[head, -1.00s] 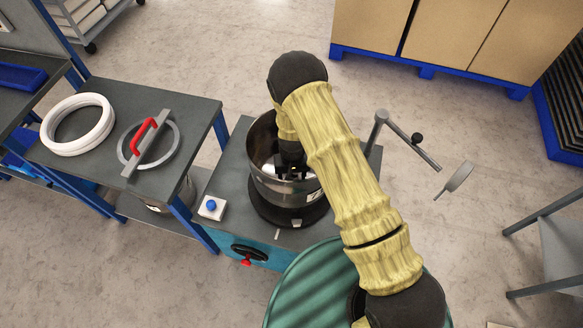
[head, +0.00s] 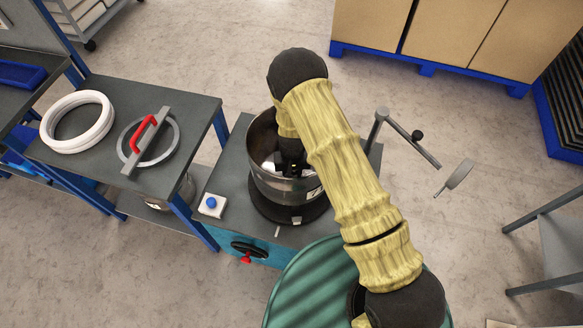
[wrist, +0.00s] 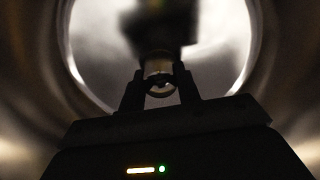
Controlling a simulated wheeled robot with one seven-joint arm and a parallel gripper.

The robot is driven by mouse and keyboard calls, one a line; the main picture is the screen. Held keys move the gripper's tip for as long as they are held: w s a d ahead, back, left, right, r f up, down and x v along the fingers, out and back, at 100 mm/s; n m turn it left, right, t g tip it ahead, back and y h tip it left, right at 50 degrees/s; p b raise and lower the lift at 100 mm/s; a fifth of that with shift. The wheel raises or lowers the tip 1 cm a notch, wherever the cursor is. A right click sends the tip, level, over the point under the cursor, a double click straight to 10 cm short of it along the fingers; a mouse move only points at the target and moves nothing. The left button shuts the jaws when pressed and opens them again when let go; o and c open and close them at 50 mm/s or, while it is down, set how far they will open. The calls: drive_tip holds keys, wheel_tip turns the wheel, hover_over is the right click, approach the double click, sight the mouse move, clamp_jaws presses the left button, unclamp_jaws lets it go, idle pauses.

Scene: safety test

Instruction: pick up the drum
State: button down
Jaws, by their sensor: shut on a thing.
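The drum (head: 268,186) is a shiny metal open-topped pot standing upright on a round black base (head: 262,211) on a grey bench. My arm reaches down into it from above. My gripper (wrist: 160,88) is inside the drum, its fingers shut on a small rounded metal knob (wrist: 158,68) near the middle. The drum's curved wall (wrist: 35,60) surrounds the gripper in the wrist view. A dark blurred shape hides part of the bright area beyond the knob, so I cannot tell how the knob joins the drum. No gap shows between drum and base.
A crank arm (head: 410,140) stands at right. A white ring (head: 62,140) and a lid with a red handle (head: 133,165) lie on the left table. A green ribbed drum-like top (head: 310,285) is in front.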

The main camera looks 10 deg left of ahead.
drive_tip(key=shift+w+r, duration=0.1)
drive_tip(key=shift+r, duration=0.05)
wheel_tip(320, 180, up, 10)
drive_tip(key=shift+f+b, duration=0.1)
drive_tip(key=shift+b, duration=0.2)
idle(0.9)
